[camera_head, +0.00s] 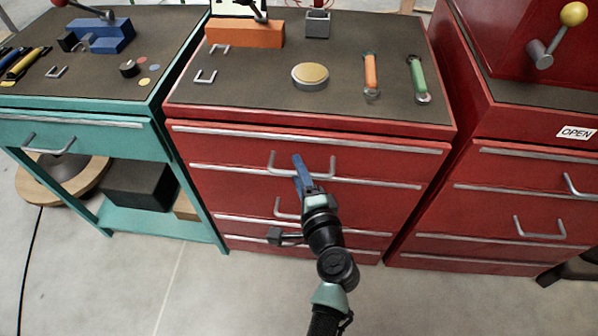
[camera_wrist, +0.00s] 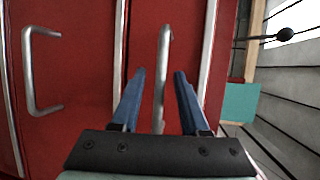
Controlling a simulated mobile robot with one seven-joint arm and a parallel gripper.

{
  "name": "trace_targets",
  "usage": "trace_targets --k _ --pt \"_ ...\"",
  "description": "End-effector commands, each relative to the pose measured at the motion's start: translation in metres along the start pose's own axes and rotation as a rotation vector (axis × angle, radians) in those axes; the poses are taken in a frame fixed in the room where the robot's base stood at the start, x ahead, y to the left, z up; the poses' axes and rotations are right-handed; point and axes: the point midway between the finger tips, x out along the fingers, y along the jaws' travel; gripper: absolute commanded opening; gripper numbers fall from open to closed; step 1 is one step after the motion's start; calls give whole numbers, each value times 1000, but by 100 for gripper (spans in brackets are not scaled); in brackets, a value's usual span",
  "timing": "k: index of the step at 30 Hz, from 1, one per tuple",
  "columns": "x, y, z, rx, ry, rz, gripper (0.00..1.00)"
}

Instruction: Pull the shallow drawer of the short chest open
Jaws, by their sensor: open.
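The short chest (camera_head: 240,148) is the red one in the middle of the head view. Its shallow top drawer looks shut, flush with the front. The drawer's grey bar handle (camera_head: 273,162) is partly hidden by my gripper (camera_head: 301,172). In the wrist view, my gripper (camera_wrist: 159,74) is open, its blue fingers on either side of this handle (camera_wrist: 163,50). I cannot tell whether a finger touches it. A second handle (camera_wrist: 30,75) on the deeper drawer below shows at left in the wrist view.
A teal workbench (camera_head: 85,115) stands at left and a taller red chest (camera_head: 470,205) at right. The concrete floor in front looks clear.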

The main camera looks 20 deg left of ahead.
Motion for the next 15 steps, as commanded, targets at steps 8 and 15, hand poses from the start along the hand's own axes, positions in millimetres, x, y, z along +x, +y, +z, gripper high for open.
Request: trace_targets --k 8,15 --pt "0 0 0 0 0 0 23" --pt "0 0 0 0 0 0 0"
